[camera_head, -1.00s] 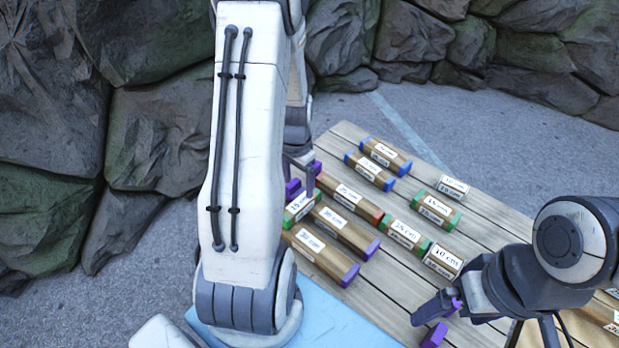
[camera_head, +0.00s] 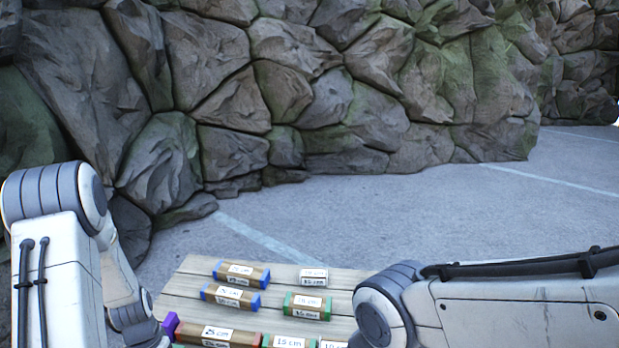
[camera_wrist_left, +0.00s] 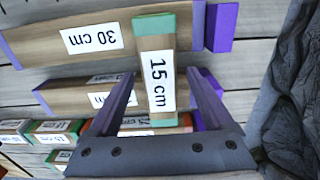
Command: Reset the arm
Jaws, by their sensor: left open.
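My left gripper (camera_wrist_left: 160,88) is open in the left wrist view, its two fingers on either side of a wooden block with a green end and a "15 cm" label (camera_wrist_left: 157,85). Whether the fingers touch it cannot be told. This block lies across longer blocks with purple ends, one labelled "30 cm" (camera_wrist_left: 92,38). In the head view my left arm stands at the lower left, with its gripper mostly hidden or cut off. My right arm reaches in from the right edge, and its gripper is out of view.
The plank table (camera_head: 190,264) holds several labelled blocks: blue-ended (camera_head: 262,272), green-ended (camera_head: 308,307), red-ended (camera_head: 218,336) and a pale one (camera_head: 314,277). Beyond it is open grey pavement (camera_head: 400,205), then a rock wall (camera_head: 300,90).

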